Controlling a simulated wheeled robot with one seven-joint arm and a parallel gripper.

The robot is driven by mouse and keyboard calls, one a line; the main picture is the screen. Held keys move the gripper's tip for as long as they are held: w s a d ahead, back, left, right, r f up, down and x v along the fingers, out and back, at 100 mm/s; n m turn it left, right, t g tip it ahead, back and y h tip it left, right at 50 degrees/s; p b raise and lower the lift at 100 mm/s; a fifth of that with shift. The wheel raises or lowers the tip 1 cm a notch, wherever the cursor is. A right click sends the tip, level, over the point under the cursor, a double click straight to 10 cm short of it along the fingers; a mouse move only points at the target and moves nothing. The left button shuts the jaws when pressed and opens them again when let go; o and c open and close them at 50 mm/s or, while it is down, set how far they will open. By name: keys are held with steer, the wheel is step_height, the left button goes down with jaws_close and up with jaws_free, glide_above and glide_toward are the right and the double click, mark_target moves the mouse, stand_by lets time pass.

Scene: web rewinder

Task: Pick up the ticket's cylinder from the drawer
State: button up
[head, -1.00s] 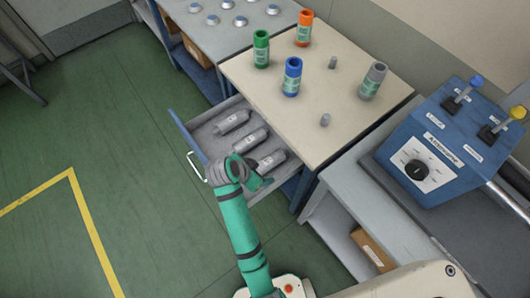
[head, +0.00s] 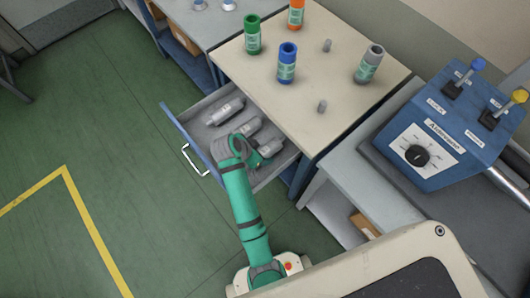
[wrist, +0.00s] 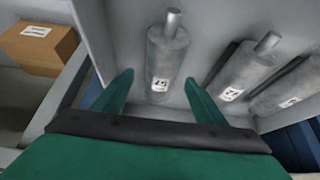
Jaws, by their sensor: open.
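An open drawer (head: 178,122) holds three grey cylinders with pin ends and small white number labels: the far one (head: 226,111), the middle one (head: 249,127) and the near one (head: 271,148). My gripper (head: 258,160) is open over the near end of the drawer and partly hides the near cylinder. In the wrist view, my open fingers (wrist: 160,92) stand either side of the near cylinder's (wrist: 166,55) lower end, with nothing gripped. The middle (wrist: 238,70) and far cylinders (wrist: 288,86) lie to the right. Their numbers are too small to read surely. No ticket shows.
A blue control box (head: 430,140) stands at right. A cardboard box (wrist: 40,45) sits on a shelf left of the drawer in the wrist view. Floor at left is clear.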

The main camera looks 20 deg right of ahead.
steer(key=shift+x, duration=1.3)
steer(key=shift+w+a, duration=0.1)
steer(key=shift+c, duration=0.5)
jaws_close()
steer(key=shift+r, duration=0.1)
